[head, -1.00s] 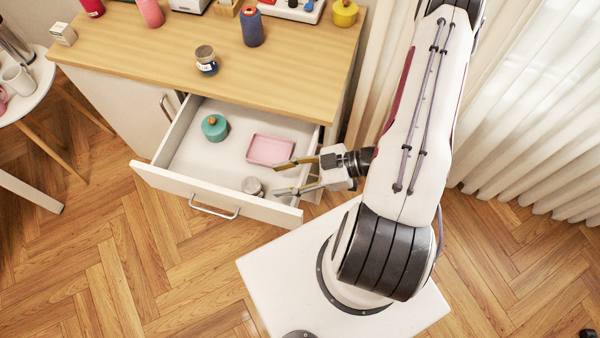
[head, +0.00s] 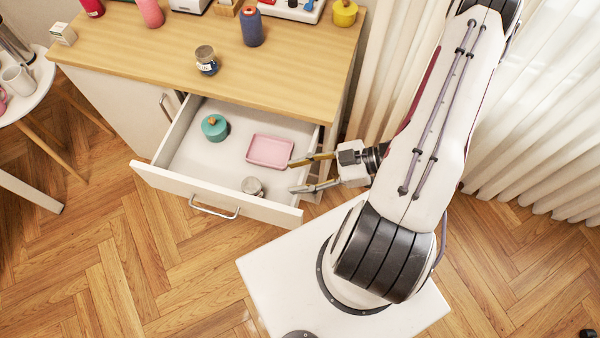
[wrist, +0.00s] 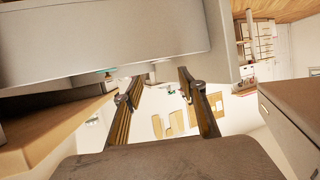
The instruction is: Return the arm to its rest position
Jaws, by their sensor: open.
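My gripper (head: 300,175) is open and empty in the head view. Its two fingers point left, at the right side of the open drawer (head: 185,157). The wrist view also shows my gripper (wrist: 155,84), with its two fingers spread and nothing between them. The drawer's pale outside (wrist: 120,42) fills the upper part of that view. My arm reaches from its base on the white stand up to the upper right and bends back down to the gripper.
In the drawer are a teal pot (head: 214,128), a pink tray (head: 270,151) and a small jar (head: 253,187). Curtains (head: 545,130) hang at the right. Floor at front left is clear.

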